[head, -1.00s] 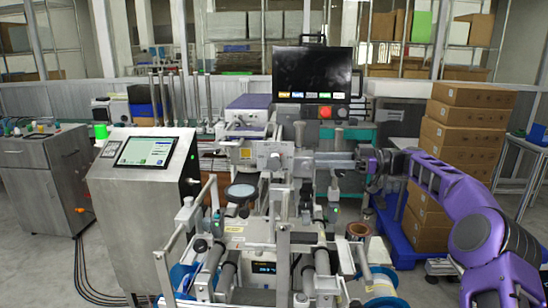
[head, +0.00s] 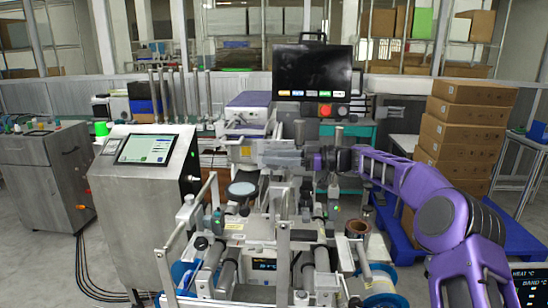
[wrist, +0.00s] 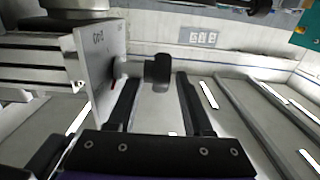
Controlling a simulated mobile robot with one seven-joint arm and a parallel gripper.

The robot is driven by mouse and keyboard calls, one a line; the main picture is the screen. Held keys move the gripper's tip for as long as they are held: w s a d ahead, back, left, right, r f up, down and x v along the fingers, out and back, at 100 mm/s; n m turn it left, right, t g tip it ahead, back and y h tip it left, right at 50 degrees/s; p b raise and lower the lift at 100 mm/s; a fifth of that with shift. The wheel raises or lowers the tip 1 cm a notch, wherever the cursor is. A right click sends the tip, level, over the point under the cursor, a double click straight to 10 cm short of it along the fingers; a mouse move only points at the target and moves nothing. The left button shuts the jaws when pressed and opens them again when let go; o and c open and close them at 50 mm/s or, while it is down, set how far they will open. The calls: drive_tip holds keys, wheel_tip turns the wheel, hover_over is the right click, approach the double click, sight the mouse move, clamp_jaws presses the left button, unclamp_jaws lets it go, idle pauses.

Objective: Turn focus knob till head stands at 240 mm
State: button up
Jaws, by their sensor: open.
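A black focus knob (wrist: 158,72) shows in the wrist view, on a short shaft from a pale upright plate (wrist: 100,55) with dark lettering and a small red mark. My gripper (wrist: 157,88) is open. Its two black fingers lie left and right of the knob in the picture, with a gap on both sides; I see no contact. In the head view my gripper (head: 272,158) reaches leftward at the grey machine head (head: 247,154); the knob cannot be made out there. No millimetre reading is legible in either view.
The reel machine (head: 262,235) with rollers and posts stands below my gripper. A dark monitor (head: 313,73) is behind it. A control console (head: 142,185) with a lit screen stands left. Stacked cartons (head: 465,130) stand at right behind my arm. Open floor lies between console and cabinet.

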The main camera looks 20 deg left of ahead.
drive_tip(key=shift+w+f, duration=0.1)
drive_tip(key=shift+f, duration=0.05)
clamp_jaws()
drive_tip(key=shift+f, duration=0.15)
